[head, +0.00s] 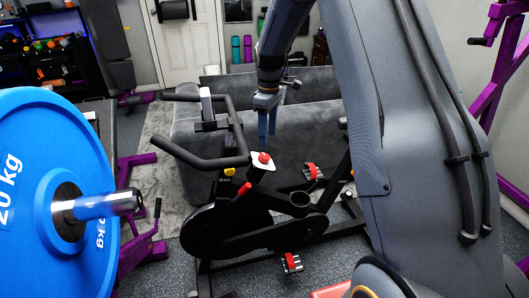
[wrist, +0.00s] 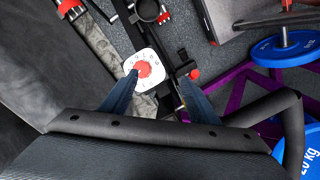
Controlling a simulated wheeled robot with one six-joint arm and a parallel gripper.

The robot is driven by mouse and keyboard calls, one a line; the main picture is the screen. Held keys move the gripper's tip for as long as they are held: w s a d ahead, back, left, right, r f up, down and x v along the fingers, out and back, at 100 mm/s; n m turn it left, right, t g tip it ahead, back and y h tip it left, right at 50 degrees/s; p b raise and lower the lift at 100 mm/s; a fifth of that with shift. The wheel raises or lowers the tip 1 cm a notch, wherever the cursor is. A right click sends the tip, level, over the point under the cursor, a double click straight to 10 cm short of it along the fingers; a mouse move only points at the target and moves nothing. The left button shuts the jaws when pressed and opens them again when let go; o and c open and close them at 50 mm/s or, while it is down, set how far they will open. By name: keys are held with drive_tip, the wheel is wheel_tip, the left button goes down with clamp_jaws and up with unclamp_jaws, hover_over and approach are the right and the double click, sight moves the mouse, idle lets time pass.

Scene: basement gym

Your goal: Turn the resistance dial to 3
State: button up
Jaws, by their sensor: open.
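The resistance dial is a round red knob (head: 264,157) on a white plate (head: 258,166) with dark numerals, on the frame of a black exercise bike (head: 225,228). In the wrist view the red knob (wrist: 144,69) sits on the white plate (wrist: 155,56) near the picture's upper middle. The numerals are small, and I cannot tell which one the dial points to. My gripper (head: 267,134) points down just above the dial, its blue fingers apart. In the wrist view my gripper (wrist: 158,77) is open and empty, one finger on each side of the knob.
The bike's black handlebar (head: 205,163) curves left of my gripper. A red lever (head: 244,189) lies just below the dial. A grey sofa (head: 320,130) stands behind. A blue 20 kg plate (head: 30,200) on a bar fills the left. Purple rack posts (head: 490,100) stand at right.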

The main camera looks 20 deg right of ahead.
sight(265, 155)
drive_tip(key=w+f+n, duration=0.2)
drive_tip(key=w, duration=0.1)
drive_tip(key=w+f+g, duration=0.1)
drive_tip(key=w+f, duration=0.1)
drive_tip(key=shift+d+n, duration=0.25)
drive_tip(key=shift+n, duration=0.15)
drive_tip(key=shift+w+f+n, duration=0.3)
drive_tip(key=shift+f+n, duration=0.05)
drive_tip(key=shift+n, duration=0.05)
drive_tip(key=shift+s+a+f+p, duration=0.1)
drive_tip(key=shift+s+f+p, duration=0.2)
drive_tip(key=shift+f, duration=0.95)
drive_tip(key=shift+s+a+f+p, duration=0.1)
drive_tip(key=shift+f+p, duration=0.35)
drive_tip(key=shift+f, duration=0.8)
drive_tip(key=shift+s+f+p, duration=0.2)
drive_tip(key=shift+f+p, duration=0.15)
drive_tip(key=shift+f, duration=0.9)
